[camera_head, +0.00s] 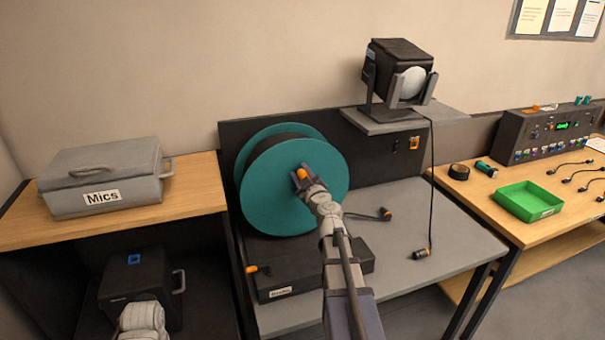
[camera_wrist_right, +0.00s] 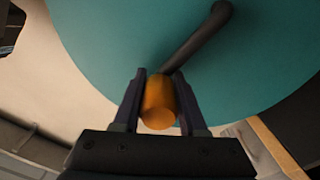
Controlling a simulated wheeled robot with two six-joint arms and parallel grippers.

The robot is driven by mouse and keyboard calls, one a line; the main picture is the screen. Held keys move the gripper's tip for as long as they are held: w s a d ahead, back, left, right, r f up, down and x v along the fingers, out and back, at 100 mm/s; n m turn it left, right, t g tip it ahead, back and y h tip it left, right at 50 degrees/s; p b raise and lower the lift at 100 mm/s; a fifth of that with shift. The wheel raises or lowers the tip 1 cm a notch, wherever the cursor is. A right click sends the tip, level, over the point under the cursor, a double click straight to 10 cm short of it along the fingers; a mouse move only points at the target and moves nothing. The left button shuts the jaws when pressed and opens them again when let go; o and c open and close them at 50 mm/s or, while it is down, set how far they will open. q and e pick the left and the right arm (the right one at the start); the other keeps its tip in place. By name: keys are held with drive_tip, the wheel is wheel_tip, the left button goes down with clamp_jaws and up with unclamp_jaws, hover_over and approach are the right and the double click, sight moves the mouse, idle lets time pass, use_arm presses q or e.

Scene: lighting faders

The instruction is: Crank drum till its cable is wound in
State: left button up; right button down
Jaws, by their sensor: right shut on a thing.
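The teal cable drum (camera_head: 270,195) stands upright on a dark base box (camera_head: 310,272) on the grey table. Its flange also fills the upper part of the right wrist view (camera_wrist_right: 270,70). A dark crank arm (camera_wrist_right: 197,38) on the flange ends in an orange handle (camera_wrist_right: 158,104). My right gripper (camera_head: 302,176) is shut on the orange handle, with a finger on each side of it in the right wrist view. A black cable end with an orange ring (camera_head: 384,214) lies on the table right of the drum.
A stage light (camera_head: 398,72) stands on a raised grey shelf (camera_head: 385,122), its cable hanging down to a plug (camera_head: 422,254) on the table. A grey Mics case (camera_head: 100,180) is at the left. A green tray (camera_head: 528,201) and a mixer console (camera_head: 545,132) are at the right.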

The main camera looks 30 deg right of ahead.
drive_tip(key=shift+s, duration=0.1)
drive_tip(key=c, duration=0.5)
unclamp_jaws()
drive_tip(key=v, duration=0.7)
drive_tip(key=shift+s, duration=0.3)
drive_tip(key=shift+a+f, duration=0.1)
